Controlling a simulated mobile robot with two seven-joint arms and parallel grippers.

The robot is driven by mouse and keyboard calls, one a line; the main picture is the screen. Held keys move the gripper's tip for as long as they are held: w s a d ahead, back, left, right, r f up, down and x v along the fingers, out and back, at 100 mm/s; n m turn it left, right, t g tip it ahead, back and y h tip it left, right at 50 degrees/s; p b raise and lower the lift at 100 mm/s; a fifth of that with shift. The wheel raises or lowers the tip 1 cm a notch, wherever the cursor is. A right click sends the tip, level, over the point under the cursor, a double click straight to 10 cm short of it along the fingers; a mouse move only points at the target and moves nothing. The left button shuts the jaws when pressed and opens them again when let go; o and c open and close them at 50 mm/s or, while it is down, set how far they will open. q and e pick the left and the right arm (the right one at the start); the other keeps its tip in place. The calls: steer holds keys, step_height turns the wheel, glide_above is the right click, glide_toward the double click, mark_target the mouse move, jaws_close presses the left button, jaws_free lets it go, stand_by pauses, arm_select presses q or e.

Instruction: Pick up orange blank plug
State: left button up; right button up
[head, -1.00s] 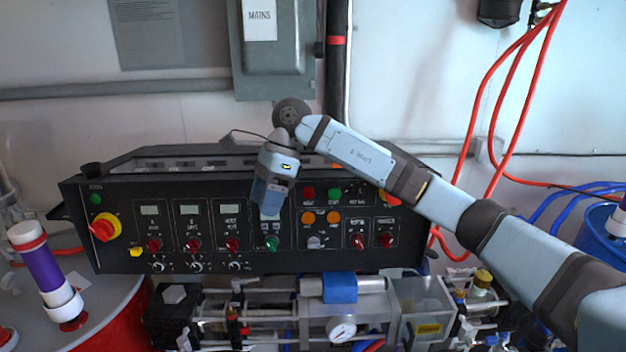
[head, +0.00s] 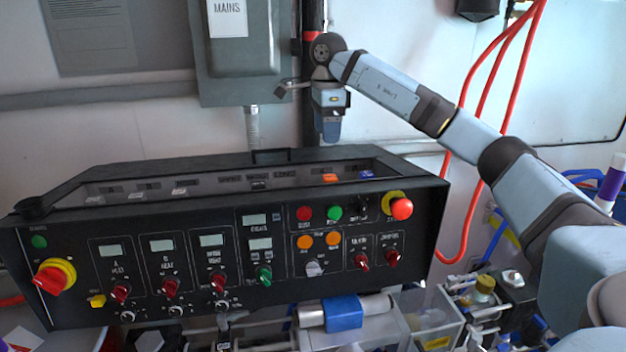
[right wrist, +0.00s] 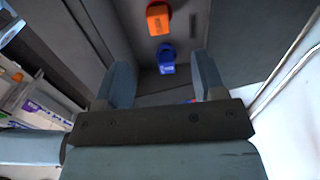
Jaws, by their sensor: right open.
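The orange blank plug (head: 330,178) sits in the recessed tray on top of the black control panel, towards its right end. It also shows at the top of the right wrist view (right wrist: 158,18), beyond the fingertips. A blue plug (head: 366,174) sits beside it in the tray. In the right wrist view, the blue plug (right wrist: 166,60) appears between the fingers. My right gripper (head: 328,138) points down above the back of the panel, apart from the orange plug. Its two fingers (right wrist: 163,68) are spread and nothing is held between them. My left gripper is not in view.
The black control panel (head: 130,233) has knobs and buttons on its front; a red button (head: 401,209) is at its right end. A grey mains box (head: 245,50) and a dark pipe are on the wall behind. Red hoses (head: 470,150) hang at right.

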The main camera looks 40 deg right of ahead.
mark_target(331, 177)
steer(key=f, duration=0.2)
steer(key=s+f, duration=0.1)
steer(key=f, duration=0.1)
steer(key=shift+d, duration=0.3)
steer(key=f, duration=0.4)
steer(key=shift+w, duration=0.25)
steer(key=shift+f+p, duration=0.3)
steer(key=shift+f, duration=0.15)
steer(key=f, duration=0.1)
steer(key=f+p, duration=0.1)
steer(key=f, duration=0.1)
steer(key=shift+s+f, duration=0.25)
steer(key=shift+f, duration=0.55)
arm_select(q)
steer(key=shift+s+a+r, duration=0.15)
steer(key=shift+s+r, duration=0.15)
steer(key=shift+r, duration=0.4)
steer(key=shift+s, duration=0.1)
arm_select(e)
steer(key=c, duration=1)
